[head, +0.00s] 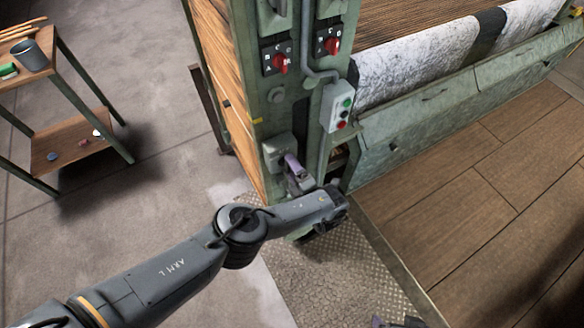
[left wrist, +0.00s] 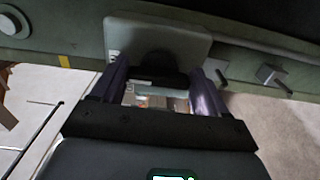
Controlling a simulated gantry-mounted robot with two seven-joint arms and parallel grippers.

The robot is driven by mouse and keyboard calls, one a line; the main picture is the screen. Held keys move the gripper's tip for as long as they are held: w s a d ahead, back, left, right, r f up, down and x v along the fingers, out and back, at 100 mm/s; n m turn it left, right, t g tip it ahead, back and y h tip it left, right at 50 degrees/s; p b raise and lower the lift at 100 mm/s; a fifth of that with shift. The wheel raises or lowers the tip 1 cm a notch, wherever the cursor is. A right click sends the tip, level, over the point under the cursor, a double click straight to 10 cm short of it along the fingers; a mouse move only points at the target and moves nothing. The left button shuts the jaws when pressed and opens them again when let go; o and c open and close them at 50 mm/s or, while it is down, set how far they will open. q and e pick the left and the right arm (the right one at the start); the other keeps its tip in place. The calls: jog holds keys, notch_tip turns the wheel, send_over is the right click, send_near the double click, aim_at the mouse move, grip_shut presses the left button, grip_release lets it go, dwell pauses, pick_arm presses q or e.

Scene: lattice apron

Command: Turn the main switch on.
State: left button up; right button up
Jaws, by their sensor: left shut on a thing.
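The main switch appears to be a grey box (head: 273,150) low on the front of the green machine post. In the left wrist view its pale plate (left wrist: 190,35) carries a black handle (left wrist: 160,66). My left gripper (head: 290,160) is at the front of this box. In the left wrist view its two purple fingers (left wrist: 160,88) stand on either side of the black handle, shut on it. The fingers and wrist hide much of the handle in the head view. A small dark purple part at the bottom edge, seemingly my right gripper (head: 395,321), is mostly cut off.
Two red rotary knobs (head: 280,63) (head: 332,46) sit higher on the post. A push-button box (head: 339,106) with a conduit is to the right. A small shelf table (head: 62,74) with a bucket (head: 29,55) stands at left. The floor between is clear.

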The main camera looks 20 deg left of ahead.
pick_arm(q)
jog(key=o, duration=1.1)
jog(key=shift+c, duration=0.2)
jog(key=p+v, duration=0.2)
jog(key=v, duration=0.9)
